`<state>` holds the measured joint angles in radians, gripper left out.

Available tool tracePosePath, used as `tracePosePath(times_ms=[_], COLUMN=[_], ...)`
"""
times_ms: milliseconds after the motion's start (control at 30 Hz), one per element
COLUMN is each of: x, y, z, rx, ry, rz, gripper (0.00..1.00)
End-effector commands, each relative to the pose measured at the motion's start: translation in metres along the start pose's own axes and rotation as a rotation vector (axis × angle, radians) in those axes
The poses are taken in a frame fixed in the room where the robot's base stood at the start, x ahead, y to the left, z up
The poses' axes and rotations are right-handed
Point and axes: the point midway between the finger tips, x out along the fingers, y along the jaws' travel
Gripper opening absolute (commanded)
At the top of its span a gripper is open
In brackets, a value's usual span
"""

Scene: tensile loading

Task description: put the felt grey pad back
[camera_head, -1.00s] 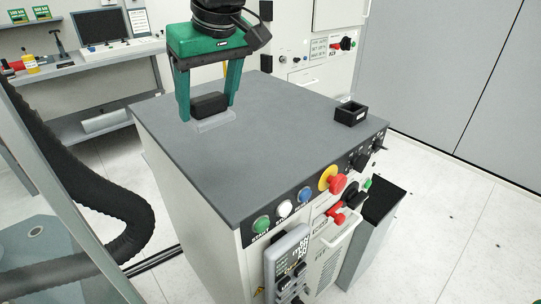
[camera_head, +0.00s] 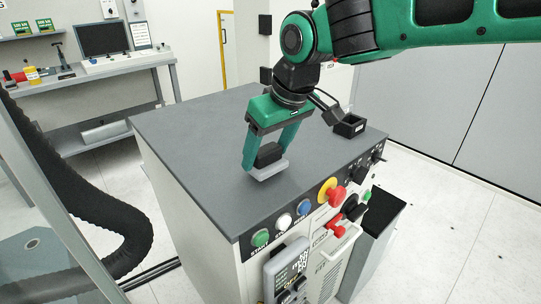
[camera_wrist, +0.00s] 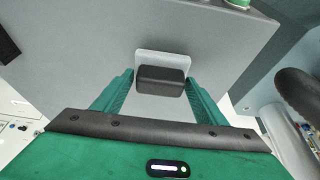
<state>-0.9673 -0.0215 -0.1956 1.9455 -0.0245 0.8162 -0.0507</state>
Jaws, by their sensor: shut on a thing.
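The felt grey pad (camera_head: 266,173) is a light grey slab with a black block on top as its grip. My gripper (camera_head: 264,157) is shut on the black block, its green fingers on either side, pointing down. The pad is level, over the front part of the dark grey cabinet top (camera_head: 195,135); I cannot tell if it touches the top. In the wrist view the pad (camera_wrist: 163,59) shows beyond the black grip, between the fingertips (camera_wrist: 162,85).
A small open black box (camera_head: 349,127) stands at the right of the cabinet top, behind my gripper. The front panel carries buttons and a red emergency knob (camera_head: 336,193). A grey bin (camera_head: 366,245) stands to the right. The left of the top is clear.

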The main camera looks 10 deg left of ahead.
Motion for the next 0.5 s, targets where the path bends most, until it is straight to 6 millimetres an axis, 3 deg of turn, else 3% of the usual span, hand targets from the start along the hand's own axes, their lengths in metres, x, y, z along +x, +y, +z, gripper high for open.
tracePosePath(times_ms=[100, 467, 500], x=[0.0125, 0.0158, 0.0154], y=[-0.0004, 0.0000, -0.0001], z=[0.0052, 0.0061, 0.0059], rx=[-0.001, 0.000, 0.000], ry=[-0.001, 0.000, 0.001], rz=[0.000, 0.000, 0.000], gripper=[0.45, 0.45, 0.75])
